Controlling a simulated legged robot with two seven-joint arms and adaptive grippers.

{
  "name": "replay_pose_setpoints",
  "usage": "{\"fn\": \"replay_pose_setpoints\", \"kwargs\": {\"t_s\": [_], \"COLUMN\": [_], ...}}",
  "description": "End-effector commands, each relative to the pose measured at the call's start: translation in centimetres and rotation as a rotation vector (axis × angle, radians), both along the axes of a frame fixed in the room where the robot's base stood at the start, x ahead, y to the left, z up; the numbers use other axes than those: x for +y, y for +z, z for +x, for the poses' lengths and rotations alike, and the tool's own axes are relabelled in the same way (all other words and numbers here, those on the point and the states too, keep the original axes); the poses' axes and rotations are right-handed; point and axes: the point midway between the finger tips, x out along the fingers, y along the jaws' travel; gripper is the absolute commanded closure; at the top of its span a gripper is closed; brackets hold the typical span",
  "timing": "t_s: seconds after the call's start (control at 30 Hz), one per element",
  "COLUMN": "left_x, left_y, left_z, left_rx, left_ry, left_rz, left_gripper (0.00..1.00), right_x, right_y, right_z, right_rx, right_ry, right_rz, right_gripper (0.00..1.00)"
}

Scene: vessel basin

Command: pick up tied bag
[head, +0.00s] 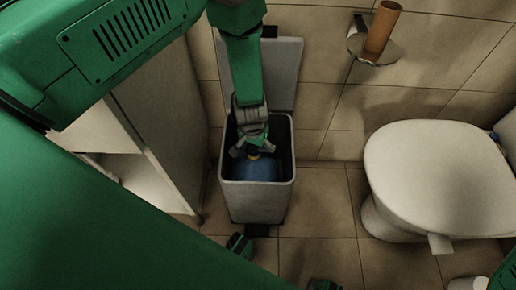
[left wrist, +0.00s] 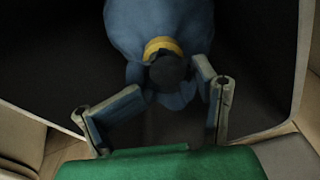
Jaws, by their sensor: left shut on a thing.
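The tied bag (head: 256,171) is blue and sits inside the open grey bin (head: 256,207). In the left wrist view the bag (left wrist: 150,22) has a yellow band (left wrist: 162,45) around its neck and a dark gathered top. My left gripper (head: 252,151) reaches down into the bin from above. Its fingers (left wrist: 172,82) are shut on the bag's gathered top, one on each side. The lower part of the bag is hidden by the bin's front wall.
The bin's lid (head: 285,75) stands raised behind it against the tiled wall. A white cabinet (head: 165,140) is close on the left. A toilet (head: 440,175) stands on the right, with a paper-roll holder (head: 374,52) above. Bare floor (head: 325,200) lies between bin and toilet.

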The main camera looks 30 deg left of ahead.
Motion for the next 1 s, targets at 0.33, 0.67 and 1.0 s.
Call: {"fn": "replay_pose_setpoints", "kwargs": {"t_s": [0.33,0.67,1.0], "left_x": [-0.2,-0.3,-0.3], "left_y": [7.9,14.3,20.3], "left_z": [0.4,0.4,0.5], "left_rx": [-0.011,-0.011,-0.011], "left_ry": [-0.002,-0.002,-0.003], "left_rz": [0.003,-0.001,0.000], "left_gripper": [1.00,1.00,1.00], "right_x": [0.0,0.0,0.0], "right_y": [3.3,5.7,7.8], "right_z": [0.0,0.0,0.1], "right_rx": [0.000,0.000,0.000], "right_ry": [0.000,0.000,0.000], "right_rz": [0.000,0.000,0.000], "right_gripper": [0.60,0.60,0.60]}}
